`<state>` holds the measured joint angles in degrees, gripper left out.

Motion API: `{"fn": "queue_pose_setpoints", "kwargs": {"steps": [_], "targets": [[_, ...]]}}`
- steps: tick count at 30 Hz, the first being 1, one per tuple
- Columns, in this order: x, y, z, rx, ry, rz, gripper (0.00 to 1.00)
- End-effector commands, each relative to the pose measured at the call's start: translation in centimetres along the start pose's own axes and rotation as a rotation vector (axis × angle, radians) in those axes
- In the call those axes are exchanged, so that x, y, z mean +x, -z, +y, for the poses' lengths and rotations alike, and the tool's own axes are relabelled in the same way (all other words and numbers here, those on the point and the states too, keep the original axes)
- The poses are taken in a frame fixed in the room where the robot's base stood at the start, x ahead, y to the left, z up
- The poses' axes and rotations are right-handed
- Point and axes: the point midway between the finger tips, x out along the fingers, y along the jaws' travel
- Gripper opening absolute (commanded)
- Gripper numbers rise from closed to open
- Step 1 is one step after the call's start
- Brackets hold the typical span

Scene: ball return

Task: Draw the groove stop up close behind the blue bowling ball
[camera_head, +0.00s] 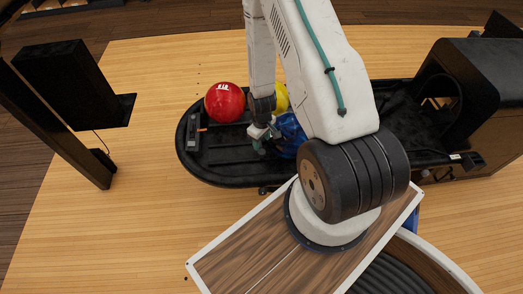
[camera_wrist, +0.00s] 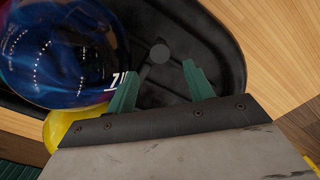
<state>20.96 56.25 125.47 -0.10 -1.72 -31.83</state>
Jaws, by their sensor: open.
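The blue bowling ball (camera_head: 291,135) sits on the black ball return, partly hidden behind my arm in the head view. In the wrist view the swirled blue ball (camera_wrist: 55,55) fills the upper left, beside the left finger. My gripper (camera_wrist: 158,88) is open and empty, its two green fingers pointing down over the black tray. A grey round knob (camera_wrist: 160,53) on a dark bar shows just beyond the gap between the fingers. It may be the groove stop; I cannot tell for certain. In the head view my gripper (camera_head: 260,143) is just left of the blue ball.
A red ball (camera_head: 225,101) and a yellow ball (camera_head: 281,97) lie on the ball return (camera_head: 220,168) close to my gripper. A grey device (camera_head: 193,130) is at the tray's left end. The black hood (camera_head: 470,75) stands at right.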

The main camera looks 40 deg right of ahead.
Motion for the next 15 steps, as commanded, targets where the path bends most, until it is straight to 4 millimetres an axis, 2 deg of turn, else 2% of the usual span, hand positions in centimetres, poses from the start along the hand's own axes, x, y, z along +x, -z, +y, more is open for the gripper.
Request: {"fn": "queue_pose_setpoints", "kwargs": {"steps": [9, 15], "targets": [[4.8, -0.1, -0.1, 0.000, 0.002, -0.003, 0.52], [6.8, 0.0, 0.0, 0.000, 0.001, -0.001, 0.52]]}}
